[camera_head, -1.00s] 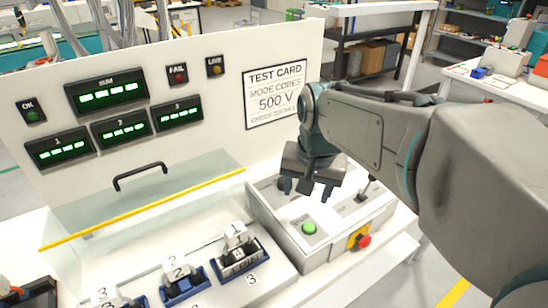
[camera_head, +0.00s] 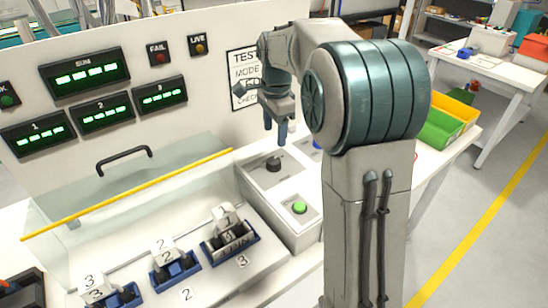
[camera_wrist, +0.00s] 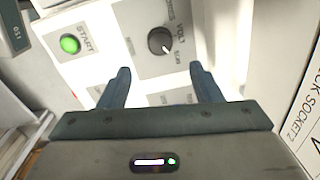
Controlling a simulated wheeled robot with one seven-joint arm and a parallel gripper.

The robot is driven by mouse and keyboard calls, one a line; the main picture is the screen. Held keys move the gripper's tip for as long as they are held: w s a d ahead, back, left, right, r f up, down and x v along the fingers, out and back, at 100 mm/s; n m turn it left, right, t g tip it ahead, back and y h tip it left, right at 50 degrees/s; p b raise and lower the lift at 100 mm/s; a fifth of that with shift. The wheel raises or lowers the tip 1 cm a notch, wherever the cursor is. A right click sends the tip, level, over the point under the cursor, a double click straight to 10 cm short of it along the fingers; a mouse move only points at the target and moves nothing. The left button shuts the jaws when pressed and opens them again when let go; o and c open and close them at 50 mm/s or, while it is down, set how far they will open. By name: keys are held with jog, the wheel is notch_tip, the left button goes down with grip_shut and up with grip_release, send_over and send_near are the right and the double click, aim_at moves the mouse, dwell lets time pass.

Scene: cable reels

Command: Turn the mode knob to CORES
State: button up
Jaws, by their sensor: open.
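The black mode knob (camera_head: 273,165) stands on a pale plate at the back left of the white control box. In the wrist view the knob (camera_wrist: 159,41) is round, and its white pointer mark faces lower right, towards a small label that looks like SUM.
A green START button (camera_head: 299,207) sits in front of the knob. The test card (camera_head: 243,80) on the upright panel is partly hidden by my arm. A clear cover with a yellow edge (camera_head: 130,193) and blue numbered holders (camera_head: 230,246) are left of the box.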

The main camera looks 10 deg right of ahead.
aim_at(274, 160)
jog(key=f, duration=1)
jog(key=shift+w, duration=0.2)
jog(key=c, duration=1)
